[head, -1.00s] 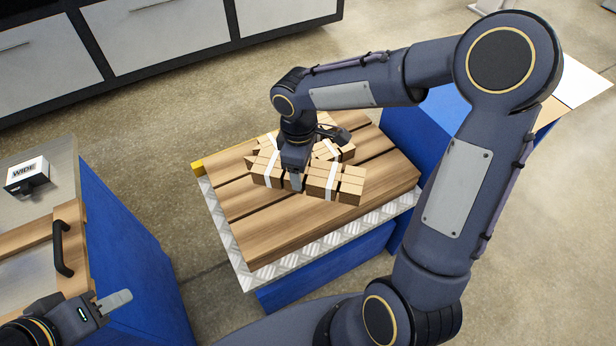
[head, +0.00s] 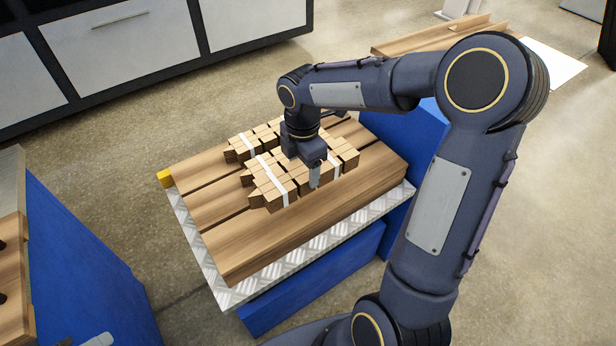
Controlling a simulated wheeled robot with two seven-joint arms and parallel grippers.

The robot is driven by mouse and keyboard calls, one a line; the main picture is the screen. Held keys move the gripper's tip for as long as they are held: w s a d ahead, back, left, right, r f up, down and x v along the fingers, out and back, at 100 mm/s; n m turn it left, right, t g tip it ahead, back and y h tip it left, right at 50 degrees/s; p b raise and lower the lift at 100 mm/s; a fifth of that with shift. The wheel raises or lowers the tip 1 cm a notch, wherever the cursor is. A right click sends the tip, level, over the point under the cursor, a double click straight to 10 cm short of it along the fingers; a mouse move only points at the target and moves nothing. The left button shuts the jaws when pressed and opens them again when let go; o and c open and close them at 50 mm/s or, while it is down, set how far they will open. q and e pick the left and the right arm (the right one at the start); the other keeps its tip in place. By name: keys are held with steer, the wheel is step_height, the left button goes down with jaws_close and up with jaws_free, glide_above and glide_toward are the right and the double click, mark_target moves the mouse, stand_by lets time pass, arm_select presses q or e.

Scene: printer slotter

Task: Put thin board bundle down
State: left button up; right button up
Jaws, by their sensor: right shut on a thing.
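My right gripper (head: 315,175) points down over the slatted wooden pallet top (head: 270,235) and is shut on the middle of a thin board bundle (head: 345,160). The bundle is light brown wood with white straps, and its ends show on both sides of the jaws. It is low among other strapped board bundles (head: 238,150) lying close behind and to the left. The gripper and wrist hide its middle, and I cannot tell whether its underside touches what is below. Only a pale fingertip of my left gripper (head: 98,340) shows at the bottom edge.
The pallet sits on a metal tread plate (head: 215,275) over a blue base (head: 310,285). The front and left slats are bare. A blue-sided bench (head: 80,250) stands at the left and grey cabinets (head: 130,45) at the back.

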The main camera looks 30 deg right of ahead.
steer(key=f, duration=0.1)
steer(key=w+d+f, duration=0.1)
steer(key=d+f, duration=0.1)
steer(key=shift+w, duration=0.3)
steer(key=shift+w+d+f+b, duration=0.15)
steer(key=shift+f+b, duration=0.2)
steer(key=shift+f, duration=0.55)
steer(key=shift+d+f+b, duration=0.1)
steer(key=shift+f+b, duration=0.2)
steer(key=shift+f, duration=0.6)
steer(key=shift+f, duration=0.2)
steer(key=o, duration=1.1)
